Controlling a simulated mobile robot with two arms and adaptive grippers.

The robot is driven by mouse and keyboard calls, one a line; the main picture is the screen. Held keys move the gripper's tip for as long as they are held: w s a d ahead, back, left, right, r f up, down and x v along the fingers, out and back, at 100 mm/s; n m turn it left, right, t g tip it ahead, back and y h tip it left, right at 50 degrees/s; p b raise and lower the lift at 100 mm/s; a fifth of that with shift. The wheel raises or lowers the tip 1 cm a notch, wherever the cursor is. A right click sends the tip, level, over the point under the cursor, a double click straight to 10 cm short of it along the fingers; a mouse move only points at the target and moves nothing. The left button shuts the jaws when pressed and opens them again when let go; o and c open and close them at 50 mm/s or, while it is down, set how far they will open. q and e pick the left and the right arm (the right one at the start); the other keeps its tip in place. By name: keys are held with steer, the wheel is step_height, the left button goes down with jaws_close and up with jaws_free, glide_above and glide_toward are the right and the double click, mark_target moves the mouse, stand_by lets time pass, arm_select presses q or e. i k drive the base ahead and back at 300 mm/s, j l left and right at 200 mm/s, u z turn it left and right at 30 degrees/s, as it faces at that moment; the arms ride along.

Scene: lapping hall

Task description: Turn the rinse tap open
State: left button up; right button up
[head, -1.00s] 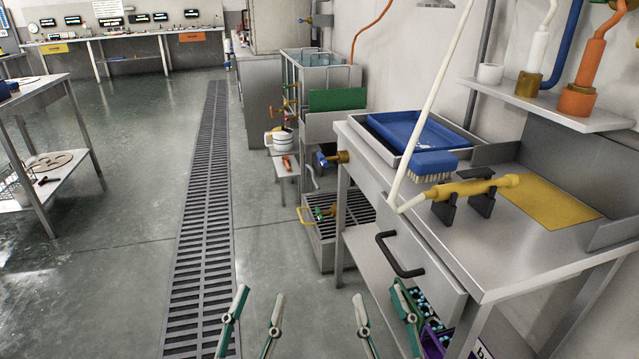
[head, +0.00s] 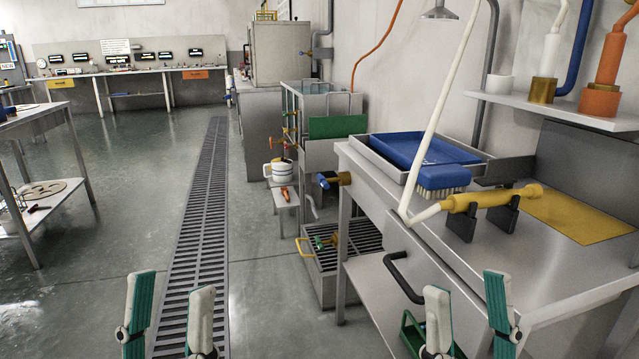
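Several taps are in the head view, and I cannot tell by label which is the rinse tap. A blue-handled brass tap (head: 334,180) sticks out at the left end of the steel bench. A tap with a yellow handle and green part (head: 318,242) sits low over a floor grate. My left gripper (head: 166,300) is open and empty over the floor drain, in the near left. My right gripper (head: 467,295) is open and empty in front of the bench. Both are well apart from the taps.
The steel bench (head: 560,268) fills the right, with a blue tray (head: 420,150), a brush (head: 442,178) and a yellow spray wand (head: 490,197). A black drawer handle (head: 402,280) juts out. A small stool (head: 285,196) holds a mug. The floor (head: 270,285) left of the bench is clear.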

mark_target(322, 182)
steer(key=i+j+z, duration=0.1)
steer(key=z, duration=0.75)
steer(key=i+j+z, duration=0.15)
steer(key=j+z, duration=0.3)
steer(key=j, duration=0.3)
steer(key=j+z, duration=0.45)
steer(key=j, duration=1.1)
steer(key=i, duration=0.05)
